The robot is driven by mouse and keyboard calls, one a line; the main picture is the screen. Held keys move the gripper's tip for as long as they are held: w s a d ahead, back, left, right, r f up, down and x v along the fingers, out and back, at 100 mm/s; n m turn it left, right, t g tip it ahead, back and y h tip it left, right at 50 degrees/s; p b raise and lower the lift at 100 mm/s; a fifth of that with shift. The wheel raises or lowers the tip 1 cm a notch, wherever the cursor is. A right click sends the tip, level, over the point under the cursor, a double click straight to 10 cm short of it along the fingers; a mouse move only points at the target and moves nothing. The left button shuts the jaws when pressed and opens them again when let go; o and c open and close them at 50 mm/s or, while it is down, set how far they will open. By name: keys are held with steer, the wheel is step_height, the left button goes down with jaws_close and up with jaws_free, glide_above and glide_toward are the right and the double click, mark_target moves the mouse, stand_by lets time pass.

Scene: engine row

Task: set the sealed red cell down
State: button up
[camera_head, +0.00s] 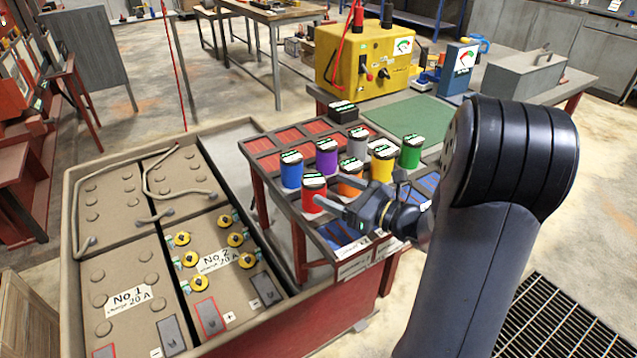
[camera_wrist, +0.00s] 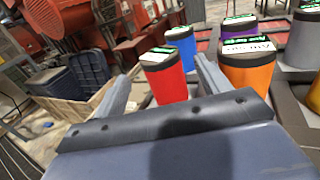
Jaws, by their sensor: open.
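The red cell (camera_head: 314,194) is a red cylinder with a black top and a pale label. It stands upright at the near left of a group of coloured cells on a rack (camera_head: 291,203) with red and blue squares. In the wrist view the red cell (camera_wrist: 167,82) stands between and beyond my two fingers. My gripper (camera_head: 334,201) is open beside the red cell, its fingers pointing left toward it. The wrist view shows my gripper (camera_wrist: 165,85) with its fingers spread. Whether a finger touches the cell cannot be told. The base of the cell is partly hidden.
Blue (camera_head: 292,171), orange (camera_head: 350,180), purple (camera_head: 327,158), yellow (camera_head: 382,165), green (camera_head: 411,152) and grey cells stand close by. A battery box (camera_head: 75,240) lies left of the rack. A yellow meter box (camera_head: 365,62) stands behind on a bench.

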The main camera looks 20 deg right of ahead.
steer(key=shift+v, duration=1.95)
